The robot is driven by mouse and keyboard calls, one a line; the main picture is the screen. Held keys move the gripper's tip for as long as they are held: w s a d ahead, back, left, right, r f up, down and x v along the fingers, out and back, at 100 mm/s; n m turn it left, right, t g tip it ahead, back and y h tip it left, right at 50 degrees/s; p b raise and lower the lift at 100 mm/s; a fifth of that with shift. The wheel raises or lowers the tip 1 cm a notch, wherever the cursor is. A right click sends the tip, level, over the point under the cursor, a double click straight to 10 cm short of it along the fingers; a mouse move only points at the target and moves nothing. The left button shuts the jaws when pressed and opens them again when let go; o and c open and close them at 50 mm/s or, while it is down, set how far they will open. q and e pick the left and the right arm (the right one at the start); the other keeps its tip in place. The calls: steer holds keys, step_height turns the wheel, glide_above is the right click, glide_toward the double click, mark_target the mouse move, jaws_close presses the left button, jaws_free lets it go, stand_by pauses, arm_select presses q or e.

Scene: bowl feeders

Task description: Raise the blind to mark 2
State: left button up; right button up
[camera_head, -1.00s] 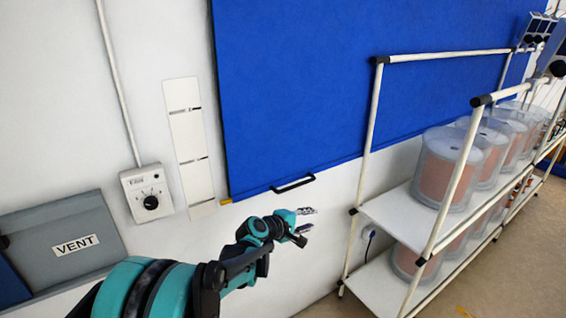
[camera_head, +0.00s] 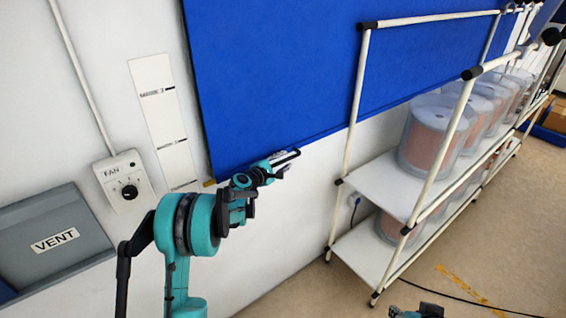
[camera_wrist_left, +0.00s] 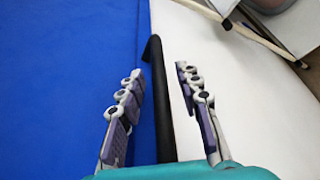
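The blue blind (camera_head: 270,70) hangs on the wall, and it fills the left of the left wrist view (camera_wrist_left: 60,90). Its black handle (camera_wrist_left: 154,50) is on the lower edge. My left gripper (camera_head: 288,156) is at the handle; in the left wrist view its open fingers (camera_wrist_left: 160,71) stand on either side of the bar, with gaps visible. A white mark strip (camera_head: 160,118) is left of the blind; its numbers are too small to read surely. A yellow pointer (camera_head: 209,183) at the blind's lower left corner is near the strip's lowest line. A dark part at the bottom edge may be my right gripper (camera_head: 420,311).
A white rack (camera_head: 385,190) with clear drums (camera_head: 432,130) stands to the right of the handle. A FAN knob box (camera_head: 124,181) and a grey VENT panel (camera_head: 52,240) are on the wall at left. The floor at lower right is mostly clear, with a cable.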

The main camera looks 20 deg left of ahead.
arm_select(q)
steer(key=shift+w+d, duration=0.1)
jaws_close()
step_height(320, 180, up, 34)
steer(key=p, duration=1.5)
jaws_free()
